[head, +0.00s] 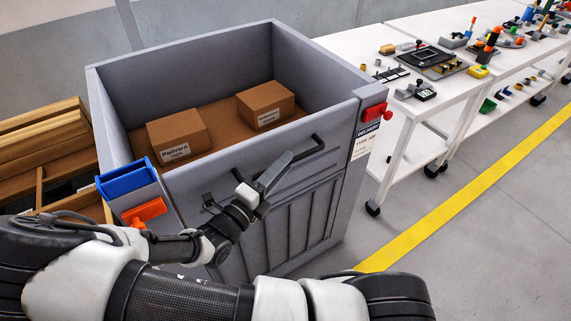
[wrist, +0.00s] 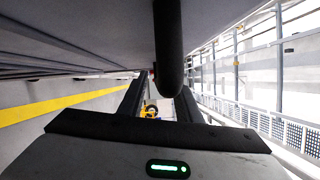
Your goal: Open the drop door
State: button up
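The grey bin's drop door (head: 265,163) is the upright front panel and looks closed. A black bar handle (head: 308,150) runs across it; its middle is hidden behind my gripper (head: 273,174). A red latch (head: 375,112) sits at the right front corner and an orange latch (head: 146,210) at the left. In the wrist view, the dark rounded handle (wrist: 168,45) shows above the gap between the fingers of my gripper (wrist: 160,104). The fingers are apart with nothing gripped between them. I cannot tell whether they touch the handle.
Two cardboard boxes (head: 177,136) (head: 265,105) lie inside the bin. A blue holder (head: 127,180) hangs at its left front corner. Wooden planks (head: 40,145) stand at the left. White tables with parts (head: 395,140) stand at the right. The floor by the yellow line (head: 470,187) is clear.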

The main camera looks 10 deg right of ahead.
jog(key=shift+x, duration=0.8)
grip_shut()
jog(key=shift+s, duration=0.15)
